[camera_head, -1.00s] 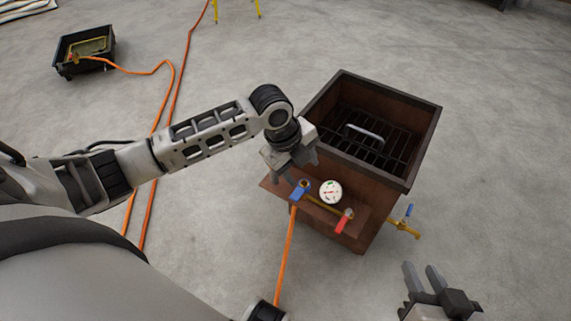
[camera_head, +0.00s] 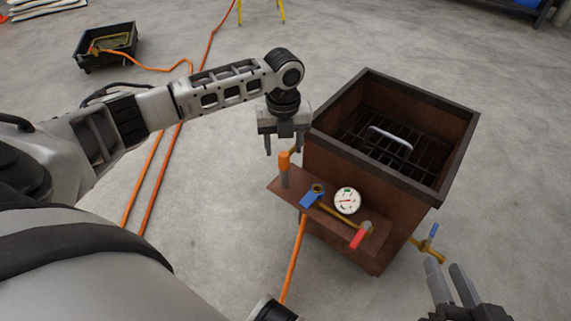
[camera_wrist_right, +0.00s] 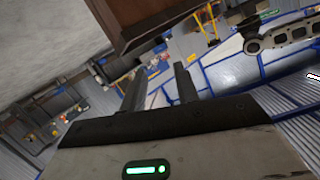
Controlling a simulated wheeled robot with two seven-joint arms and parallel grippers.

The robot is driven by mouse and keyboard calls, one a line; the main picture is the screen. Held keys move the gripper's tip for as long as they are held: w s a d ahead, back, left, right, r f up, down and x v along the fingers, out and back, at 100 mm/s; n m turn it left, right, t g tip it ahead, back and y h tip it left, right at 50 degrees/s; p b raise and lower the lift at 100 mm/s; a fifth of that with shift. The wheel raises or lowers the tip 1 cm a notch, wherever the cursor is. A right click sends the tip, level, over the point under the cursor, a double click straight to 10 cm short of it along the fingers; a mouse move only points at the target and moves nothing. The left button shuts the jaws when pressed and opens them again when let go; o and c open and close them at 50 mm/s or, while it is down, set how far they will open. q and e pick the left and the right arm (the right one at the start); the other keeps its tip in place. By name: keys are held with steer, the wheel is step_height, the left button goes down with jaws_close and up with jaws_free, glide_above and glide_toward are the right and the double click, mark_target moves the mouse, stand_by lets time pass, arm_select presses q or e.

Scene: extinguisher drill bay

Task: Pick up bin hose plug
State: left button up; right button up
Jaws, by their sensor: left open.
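The bin (camera_head: 330,155) is a rust-brown open box with a dark rim and a grate inside. What looks like the hose plug (camera_head: 284,163), an orange-topped grey cylinder, stands upright at the left end of the bin's side shelf (camera_head: 335,221). My left gripper (camera_head: 283,146) points down, open and empty, its fingertips just above the plug in the picture. I cannot tell the exact gap in depth. My right gripper (camera_head: 462,284) is open and empty at the lower right. Its spread fingers also show in the right wrist view (camera_wrist_right: 160,88).
The shelf holds a blue-handled valve (camera_head: 312,198), a white gauge (camera_head: 347,201) and a red handle (camera_head: 360,237). A brass tap (camera_head: 431,248) sticks out at the bin's right. Orange hoses (camera_head: 155,180) cross the floor to a black tray (camera_head: 107,50).

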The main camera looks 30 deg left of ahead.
mark_target(284, 154)
arm_select(q)
steer(key=f+b, duration=0.3)
steer(key=f, duration=0.2)
steer(key=shift+w+f, duration=0.1)
steer(key=shift+w, duration=0.1)
steer(key=shift+f, duration=0.2)
arm_select(e)
steer(key=shift+w+a+r+m+t+y, duration=0.15)
steer(key=shift+a+r+m+t+y, duration=0.35)
steer(key=shift+r+m+y, duration=0.1)
arm_select(q)
steer(key=shift+c, duration=0.2)
steer(key=c, duration=1)
arm_select(e)
steer(key=shift+f, duration=0.1)
